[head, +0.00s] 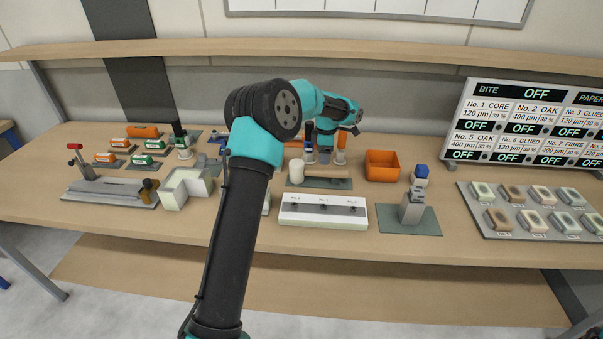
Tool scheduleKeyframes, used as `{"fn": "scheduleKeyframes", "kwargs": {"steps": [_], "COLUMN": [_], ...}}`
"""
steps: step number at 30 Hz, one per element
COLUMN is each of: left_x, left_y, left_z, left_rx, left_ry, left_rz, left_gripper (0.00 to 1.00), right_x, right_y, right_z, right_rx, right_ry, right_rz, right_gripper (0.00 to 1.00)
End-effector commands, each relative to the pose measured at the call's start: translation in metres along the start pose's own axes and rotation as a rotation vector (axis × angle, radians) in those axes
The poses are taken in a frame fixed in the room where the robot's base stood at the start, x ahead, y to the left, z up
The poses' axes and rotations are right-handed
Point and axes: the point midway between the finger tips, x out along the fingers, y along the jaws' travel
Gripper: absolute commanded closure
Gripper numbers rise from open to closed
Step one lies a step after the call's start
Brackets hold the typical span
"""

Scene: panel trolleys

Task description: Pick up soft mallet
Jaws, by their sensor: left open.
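What looks like the soft mallet is a pale, upright cylindrical head (296,171) at the left end of a dark mat (338,183), near the middle of the bench. Its handle is hard to make out against the mat. My left gripper (325,157) is open and empty, its fingers pointing down behind and a little right of the pale head, apart from it. My left arm crosses the middle of the view and hides part of the bench. My right gripper is not in view.
A white block with dark holes (323,211) stands in front of the mat. An orange bin (382,165) is to the right, with a grey stand (411,207) nearer. A clamp fixture (112,190) and a pale L-shaped block (186,187) are left. A shelf (420,57) runs above.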

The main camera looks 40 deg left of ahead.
Motion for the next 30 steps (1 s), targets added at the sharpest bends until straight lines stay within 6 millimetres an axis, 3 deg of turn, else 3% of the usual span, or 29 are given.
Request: {"fn": "scheduleKeyframes", "kwargs": {"steps": [7,22,30], "left_x": [0.037,0.047,0.081], "left_y": [0.000,0.000,0.000], "left_z": [0.000,-0.001,-0.004], "left_rx": [0.002,0.001,0.001], "left_ry": [0.001,0.001,0.001], "left_rz": [-0.001,-0.001,-0.003], "left_gripper": [0.38,0.38,0.38], "right_x": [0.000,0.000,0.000], "right_y": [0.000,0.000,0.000], "right_z": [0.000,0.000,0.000], "right_rx": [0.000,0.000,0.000], "right_ry": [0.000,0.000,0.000], "right_rz": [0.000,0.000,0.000], "right_gripper": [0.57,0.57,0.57]}}
